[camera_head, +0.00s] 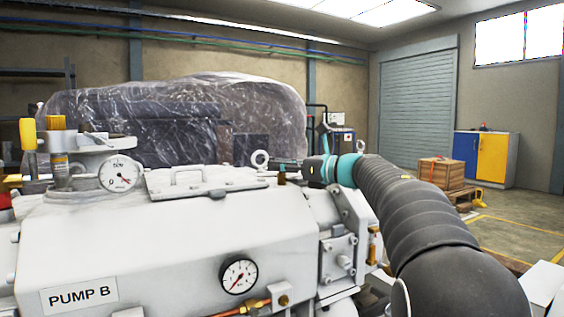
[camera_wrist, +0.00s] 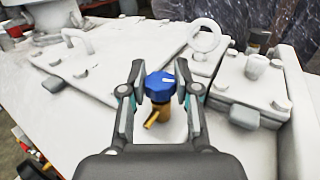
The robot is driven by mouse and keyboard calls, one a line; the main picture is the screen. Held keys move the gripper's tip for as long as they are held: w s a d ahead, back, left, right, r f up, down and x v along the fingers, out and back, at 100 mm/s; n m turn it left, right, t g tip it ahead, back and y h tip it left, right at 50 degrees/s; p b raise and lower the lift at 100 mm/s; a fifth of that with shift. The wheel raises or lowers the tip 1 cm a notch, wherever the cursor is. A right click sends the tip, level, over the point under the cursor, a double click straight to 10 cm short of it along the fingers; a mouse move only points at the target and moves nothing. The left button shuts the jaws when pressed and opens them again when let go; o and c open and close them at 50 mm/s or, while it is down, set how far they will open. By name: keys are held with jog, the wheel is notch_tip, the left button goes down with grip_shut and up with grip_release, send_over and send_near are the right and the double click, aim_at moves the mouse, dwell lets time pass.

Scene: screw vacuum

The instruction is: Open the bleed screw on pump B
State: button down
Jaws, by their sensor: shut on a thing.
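Pump B (camera_head: 180,240) is a large white housing with a "PUMP B" label (camera_head: 79,295) on its front. In the wrist view, the bleed screw (camera_wrist: 160,85) has a blue knob with a white mark on top and a brass body with a side spout below. My gripper (camera_wrist: 160,84) has its two fingers on either side of the blue knob and is shut on it. In the head view my gripper (camera_head: 283,168) is at the pump's top right, small and partly hidden; a brass piece of the screw (camera_head: 282,179) shows below it.
A lifting eye (camera_head: 260,159) stands close to my gripper, and shows behind the knob in the wrist view (camera_wrist: 206,37). A handled cover plate (camera_head: 190,180) and a gauge (camera_head: 119,173) lie to the left. Another gauge (camera_head: 238,274) is on the front. A plastic-wrapped machine (camera_head: 180,115) stands behind.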

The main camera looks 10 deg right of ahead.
jog(key=n+g+y+p, duration=0.1)
jog(key=n+g, duration=0.1)
jog(key=n+g+y+p, duration=0.1)
jog(key=g+p, duration=0.1)
jog(key=g, duration=0.1)
jog(key=n+g+y+p, duration=0.2)
jog(key=shift+w+r+n+g, duration=0.1)
jog(key=shift+r+n+g, duration=0.15)
jog(key=shift+n+g, duration=0.05)
jog(key=n+g+p, duration=0.3)
jog(key=g, duration=0.1)
jog(key=shift+g+y+p, duration=0.3)
jog(key=shift+g+p, duration=0.1)
jog(key=shift+f+n+g+p, duration=0.1)
jog(key=shift+n+g+p, duration=0.2)
jog(key=shift+g+p, duration=0.1)
jog(key=shift+f+g, duration=0.1)
jog(key=shift+g, duration=0.2)
jog(key=c, duration=0.8)
grip_release()
jog(key=shift+f+b, duration=0.15)
jog(key=shift+b, duration=0.15)
